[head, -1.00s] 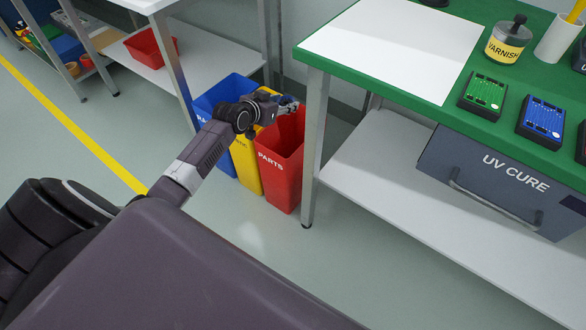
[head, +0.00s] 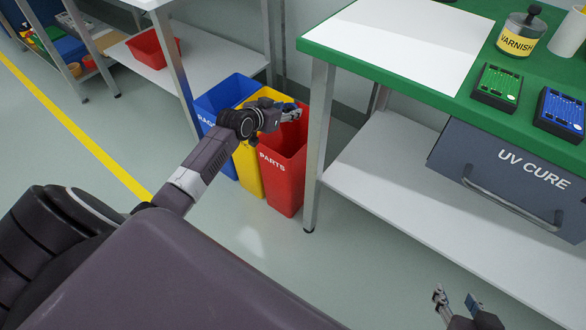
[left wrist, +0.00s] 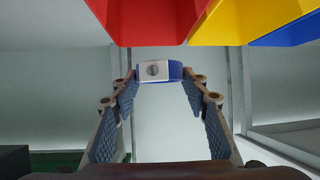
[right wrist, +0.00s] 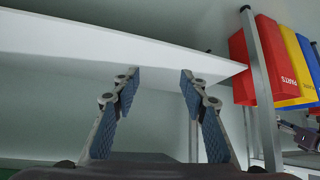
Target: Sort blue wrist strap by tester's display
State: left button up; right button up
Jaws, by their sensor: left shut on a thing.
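The blue wrist strap (left wrist: 174,71), a blue band with a pale metal plate, is between the fingertips of my left gripper (left wrist: 152,80). In the head view my left gripper (head: 292,113) is over the upper part of the red PARTS bin (head: 284,175). The yellow bin (head: 247,168) and the blue bin (head: 205,105) stand to the left of it, partly hidden by my arm. My right gripper (head: 456,302) is open and empty at the lower right; it also shows in the right wrist view (right wrist: 160,85). I see no tester display.
A green-topped workbench (head: 455,105) with a white lower shelf (head: 400,180) stands right of the bins. It carries a varnish jar (head: 521,32), a green board (head: 498,84) and a blue board (head: 562,112). A UV CURE box (head: 500,175) sits below its top. Floor in front is clear.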

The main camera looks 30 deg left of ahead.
pick_arm(q)
jog(key=shift+f+b, duration=0.65)
jog(key=shift+f, duration=0.05)
jog(key=shift+f+b, duration=0.5)
jog(key=shift+b, duration=0.05)
pick_arm(e)
jog(key=w+a+r+t+y, duration=0.2)
jog(key=w+r+t, duration=0.5)
jog(key=r, duration=0.5)
jog(key=shift+w+a, duration=0.6)
jog(key=shift+a, duration=0.25)
pick_arm(q)
jog(key=o, duration=1.3)
jog(key=shift+s, duration=0.1)
jog(key=v, duration=1.2)
